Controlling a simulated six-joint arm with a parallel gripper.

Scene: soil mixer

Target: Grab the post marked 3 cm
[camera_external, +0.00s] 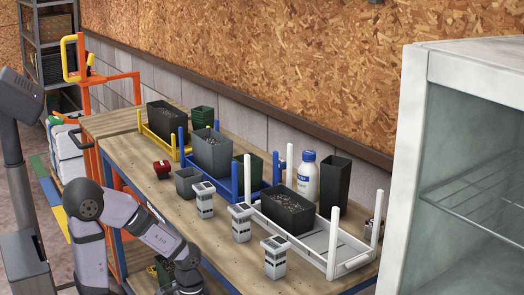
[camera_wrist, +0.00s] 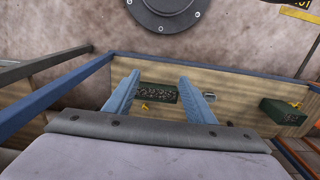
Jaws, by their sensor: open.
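Three short grey-white posts with dark bands stand upright on the wooden table in the external view: a rear one (camera_external: 204,200), a middle one (camera_external: 240,222) and a front one (camera_external: 275,257). Their markings are too small to read, so I cannot tell which is 3 cm. My gripper shows in the wrist view (camera_wrist: 160,77), its two blue fingers apart with nothing held between them. In the external view my arm hangs at the table's near edge, and its end is cut off by the bottom of the picture. No post is in the wrist view.
Behind the posts stand a white rack (camera_external: 335,262) with a dark soil-filled box (camera_external: 287,210), a white bottle (camera_external: 306,176), a tall black pot (camera_external: 335,183) and a blue rack. The wrist view shows a green soil-filled box (camera_wrist: 157,93) and a blue bar (camera_wrist: 60,95).

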